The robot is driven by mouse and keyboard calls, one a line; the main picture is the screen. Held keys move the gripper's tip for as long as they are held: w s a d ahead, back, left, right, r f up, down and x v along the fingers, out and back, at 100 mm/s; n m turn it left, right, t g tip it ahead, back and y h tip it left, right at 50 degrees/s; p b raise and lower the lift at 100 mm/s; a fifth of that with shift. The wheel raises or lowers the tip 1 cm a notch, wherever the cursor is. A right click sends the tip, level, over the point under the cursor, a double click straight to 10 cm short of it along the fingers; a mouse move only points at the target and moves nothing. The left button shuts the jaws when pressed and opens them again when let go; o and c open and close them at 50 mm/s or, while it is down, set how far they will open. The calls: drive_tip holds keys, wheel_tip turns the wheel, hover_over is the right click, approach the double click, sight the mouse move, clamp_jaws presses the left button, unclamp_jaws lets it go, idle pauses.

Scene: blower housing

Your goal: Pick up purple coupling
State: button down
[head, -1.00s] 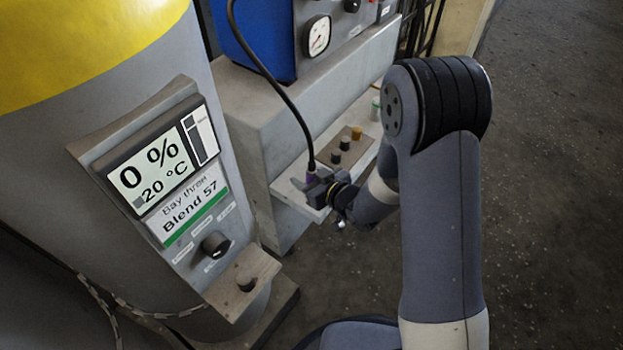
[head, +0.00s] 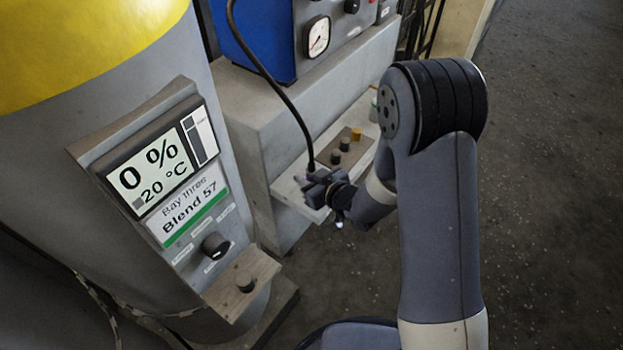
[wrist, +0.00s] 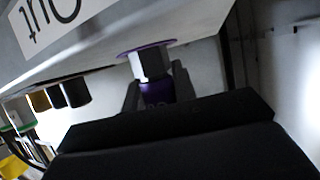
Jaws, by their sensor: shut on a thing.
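The purple coupling (wrist: 157,93) is between the two fingers of my gripper (wrist: 157,82) in the wrist view. My gripper is shut on it. A grey hex part (wrist: 150,63) sits just beyond the purple body, against a purple ring on the pale ledge face. I cannot tell whether the coupling is free of the ledge. In the head view my gripper (head: 319,190) is at the near end of the ledge (head: 290,188), where a black hose (head: 300,120) comes down to it. The gripper hides most of the coupling there.
Dark and yellow caps (head: 345,145) stand on a brown plate farther along the ledge. A grey block (head: 240,110) rises behind it. A grey tank with a display panel (head: 160,170) and a small shelf (head: 240,285) stands to the left. The floor to the right is clear.

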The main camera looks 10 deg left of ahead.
wheel_tip(320, 180, up, 10)
drive_tip(key=p, duration=0.2)
drive_tip(key=shift+p, duration=0.4)
